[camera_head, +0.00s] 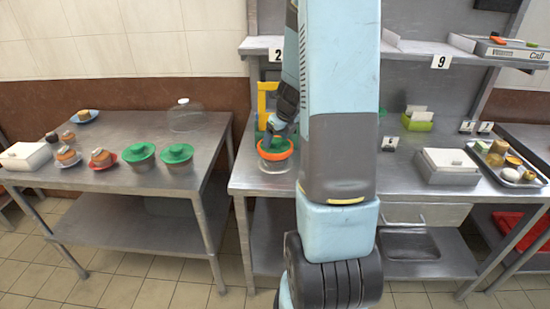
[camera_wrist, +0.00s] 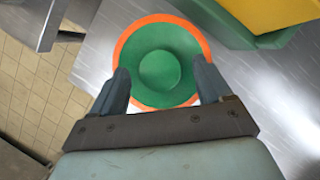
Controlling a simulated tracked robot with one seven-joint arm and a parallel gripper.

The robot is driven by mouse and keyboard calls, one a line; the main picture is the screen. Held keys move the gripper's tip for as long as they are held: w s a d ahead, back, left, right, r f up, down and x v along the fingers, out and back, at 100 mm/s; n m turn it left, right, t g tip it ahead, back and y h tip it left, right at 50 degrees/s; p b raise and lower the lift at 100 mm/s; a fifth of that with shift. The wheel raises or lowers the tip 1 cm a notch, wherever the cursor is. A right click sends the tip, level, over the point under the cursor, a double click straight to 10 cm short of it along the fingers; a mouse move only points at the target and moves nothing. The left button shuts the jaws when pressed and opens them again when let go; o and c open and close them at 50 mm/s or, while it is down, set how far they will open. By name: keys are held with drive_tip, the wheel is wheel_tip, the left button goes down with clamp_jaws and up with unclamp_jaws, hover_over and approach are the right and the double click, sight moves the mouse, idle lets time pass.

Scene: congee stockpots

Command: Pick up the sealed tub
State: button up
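The tub (camera_head: 275,164) stands on the right-hand metal table, with clear walls, an orange rim and a green lid. In the wrist view I look down on its green lid (camera_wrist: 160,45), ringed by the orange rim, with a round raised knob in the middle. My gripper (camera_wrist: 161,70) is open, its two fingers apart on either side of the knob, over the lid. I cannot tell whether they touch it. In the head view my gripper (camera_head: 275,134) is right above the tub and hides part of the lid.
A yellow and green object (camera_head: 266,98) stands close behind the tub; it also shows in the wrist view (camera_wrist: 275,12). The left table (camera_head: 120,205) holds green-lidded bowls (camera_head: 177,154) and a clear dome (camera_head: 186,115). At right are a white-topped box (camera_head: 450,162) and a loaded tray (camera_head: 530,184).

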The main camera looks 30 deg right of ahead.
clamp_jaws()
idle(0.6)
